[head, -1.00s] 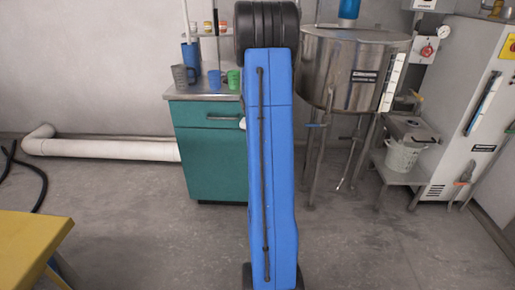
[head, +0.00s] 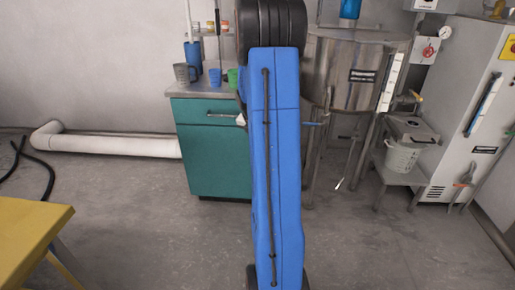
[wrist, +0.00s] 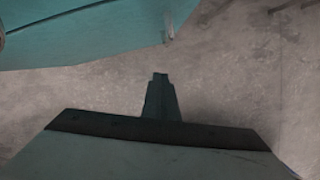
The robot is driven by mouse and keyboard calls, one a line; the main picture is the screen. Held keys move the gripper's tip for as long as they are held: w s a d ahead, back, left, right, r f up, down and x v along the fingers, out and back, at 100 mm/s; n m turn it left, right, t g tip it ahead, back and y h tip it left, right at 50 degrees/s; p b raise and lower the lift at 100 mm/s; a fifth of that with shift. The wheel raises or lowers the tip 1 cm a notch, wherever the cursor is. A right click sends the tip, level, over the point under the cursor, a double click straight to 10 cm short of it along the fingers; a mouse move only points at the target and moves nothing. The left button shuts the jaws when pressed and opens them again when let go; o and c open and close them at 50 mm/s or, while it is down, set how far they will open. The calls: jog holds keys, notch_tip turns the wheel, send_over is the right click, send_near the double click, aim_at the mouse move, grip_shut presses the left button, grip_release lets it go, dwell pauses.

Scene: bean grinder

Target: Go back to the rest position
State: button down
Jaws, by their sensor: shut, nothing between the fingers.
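My gripper (wrist: 160,80) is in the wrist view, its fingers together with nothing between them. It points over bare grey floor, and the teal cabinet (wrist: 90,35) fills the upper left of that view. In the head view my blue arm stands upright in the middle and hides my gripper. The same teal cabinet (head: 208,150) shows just left of the arm.
Mugs and cups stand on the cabinet's top, including a grey mug (head: 182,75) and a blue cup (head: 215,77). A steel drum (head: 345,75) on legs stands right of my arm. A yellow table (head: 30,240) is at the front left. Floor between is clear.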

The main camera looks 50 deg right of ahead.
jog(key=v, duration=0.6)
jog(key=shift+s+r, duration=0.3)
jog(key=shift+r, duration=0.1)
jog(key=s+a+r+m+t, duration=0.1)
jog(key=s+a+r+m, duration=0.15)
jog(key=a, duration=0.65)
jog(key=s+a+r+m, duration=0.2)
jog(key=a+r+m, duration=0.2)
jog(key=a, duration=0.5)
jog(key=s+a+r+m+t, duration=0.15)
jog(key=a+r+m, duration=0.25)
jog(key=a, duration=0.5)
jog(key=s+a+f+m+t+y, duration=0.1)
jog(key=s+a+m+y, duration=0.1)
jog(key=s+a+m, duration=0.8)
jog(key=s+a, duration=0.6)
jog(key=s, duration=0.1)
jog(key=shift+a+f+y, duration=0.15)
jog(key=shift+a+y, duration=0.1)
jog(key=shift+y, duration=0.15)
jog(key=c, duration=2.4)
grip_release()
jog(key=shift+m+t, duration=0.25)
jog(key=shift+c, duration=0.2)
